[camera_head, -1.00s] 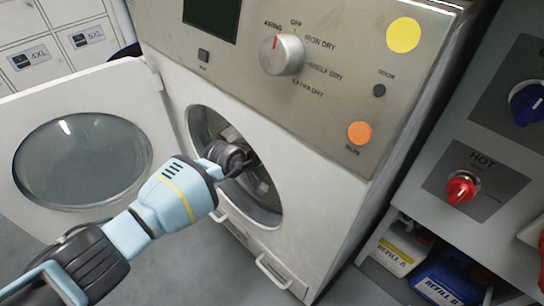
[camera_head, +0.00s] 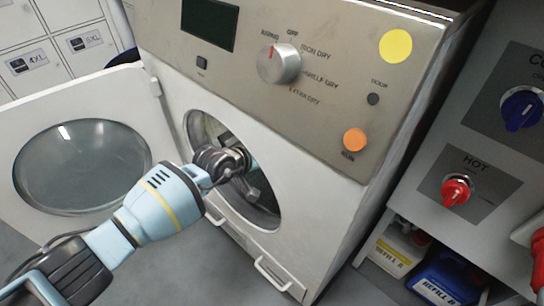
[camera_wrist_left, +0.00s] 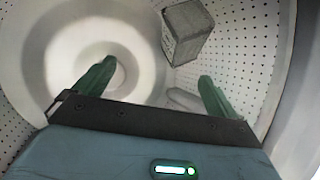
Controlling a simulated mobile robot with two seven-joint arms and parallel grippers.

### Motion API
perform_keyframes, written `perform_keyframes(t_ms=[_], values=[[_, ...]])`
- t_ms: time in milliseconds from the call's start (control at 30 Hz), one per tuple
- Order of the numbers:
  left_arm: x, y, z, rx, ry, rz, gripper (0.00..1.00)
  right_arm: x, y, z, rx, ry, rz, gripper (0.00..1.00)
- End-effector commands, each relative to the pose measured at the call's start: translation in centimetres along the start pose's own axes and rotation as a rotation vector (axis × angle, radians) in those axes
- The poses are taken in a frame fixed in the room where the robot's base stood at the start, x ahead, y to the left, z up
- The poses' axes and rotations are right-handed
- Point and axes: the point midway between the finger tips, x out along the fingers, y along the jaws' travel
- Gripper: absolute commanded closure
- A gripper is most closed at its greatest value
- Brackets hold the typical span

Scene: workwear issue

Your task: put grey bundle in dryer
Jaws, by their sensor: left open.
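The grey bundle (camera_wrist_left: 186,32) is a block-like grey piece lying inside the perforated drum, at the top of the left wrist view. The dryer (camera_head: 325,130) stands in the middle of the head view with its round door (camera_head: 85,165) swung open to the left. My left gripper (camera_wrist_left: 155,75) reaches into the drum with its two green fingers spread and nothing between them. The bundle lies beyond the fingers, apart from them. In the head view the left wrist is at the door opening and hides part of the drum. My right gripper is not seen.
The orange button (camera_head: 355,140), yellow disc (camera_head: 396,46) and dial (camera_head: 279,63) are on the dryer's front panel. Red (camera_head: 457,191) and blue (camera_head: 522,108) knobs are on a unit at the right. Refill containers (camera_head: 447,281) stand below it. Labelled lockers (camera_head: 62,48) are behind the door.

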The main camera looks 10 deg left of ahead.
Motion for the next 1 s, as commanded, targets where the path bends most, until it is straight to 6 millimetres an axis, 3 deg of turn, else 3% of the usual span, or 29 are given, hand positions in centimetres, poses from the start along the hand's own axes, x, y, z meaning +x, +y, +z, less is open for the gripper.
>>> perform_keyframes(t_ms=[200,400,1000], values=[[-3.3,0.1,-0.1,0.002,0.0,0.0,0.04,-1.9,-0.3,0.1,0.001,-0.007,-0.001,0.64],[-5.0,0.1,-0.1,0.001,0.001,0.001,0.04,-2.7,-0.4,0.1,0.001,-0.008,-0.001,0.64],[-5.3,0.1,0.0,0.0,0.001,0.001,0.04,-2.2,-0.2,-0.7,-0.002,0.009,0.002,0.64]])
